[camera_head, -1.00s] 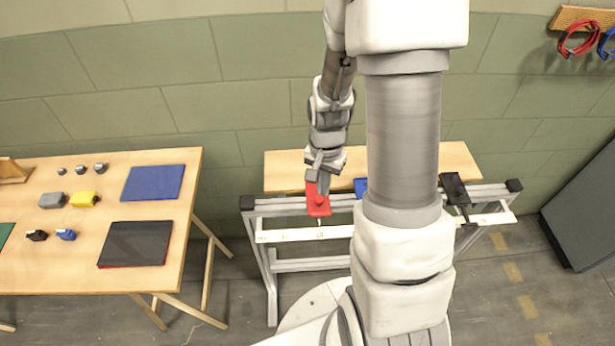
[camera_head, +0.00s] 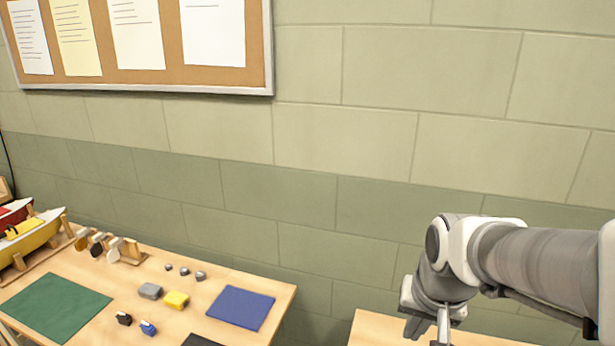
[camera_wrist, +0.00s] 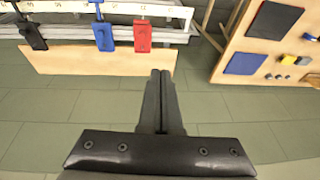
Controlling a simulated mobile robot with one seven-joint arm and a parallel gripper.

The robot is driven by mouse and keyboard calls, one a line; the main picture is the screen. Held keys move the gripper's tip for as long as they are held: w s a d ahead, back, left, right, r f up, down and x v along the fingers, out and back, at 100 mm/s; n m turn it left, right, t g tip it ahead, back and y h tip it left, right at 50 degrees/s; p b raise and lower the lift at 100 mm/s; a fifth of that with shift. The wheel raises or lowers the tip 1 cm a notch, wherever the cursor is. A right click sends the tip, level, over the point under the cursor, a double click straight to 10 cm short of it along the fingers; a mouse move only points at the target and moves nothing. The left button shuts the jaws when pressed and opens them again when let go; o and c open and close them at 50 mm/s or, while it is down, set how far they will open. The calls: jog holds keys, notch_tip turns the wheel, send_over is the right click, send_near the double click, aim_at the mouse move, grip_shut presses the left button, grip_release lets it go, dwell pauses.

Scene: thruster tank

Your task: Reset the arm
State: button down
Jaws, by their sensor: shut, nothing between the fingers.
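My gripper (camera_head: 428,335) shows at the lower right of the head view, at the end of my bent grey and white arm, partly cut off by the bottom edge. In the wrist view my gripper (camera_wrist: 161,75) has its two dark fingers together with nothing between them. The fingers point over the wooden board and grey frame. They look apart from everything there.
The wrist view shows a red block (camera_wrist: 142,36), a blue block (camera_wrist: 104,36) and a black block (camera_wrist: 33,36) at the metal frame. The left table (camera_head: 140,275) holds boats, mats and small parts. A noticeboard (camera_head: 180,85) hangs above.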

jog(key=s+a+r+n+t, duration=0.2)
jog(key=s+r+n, duration=0.1)
jog(key=s+r, duration=0.4)
jog(key=shift+s+a+r+n, duration=0.15)
jog(key=shift+s+a+n, duration=0.15)
jog(key=shift+n, duration=0.1)
jog(key=shift+w, duration=0.1)
dwell(0.5)
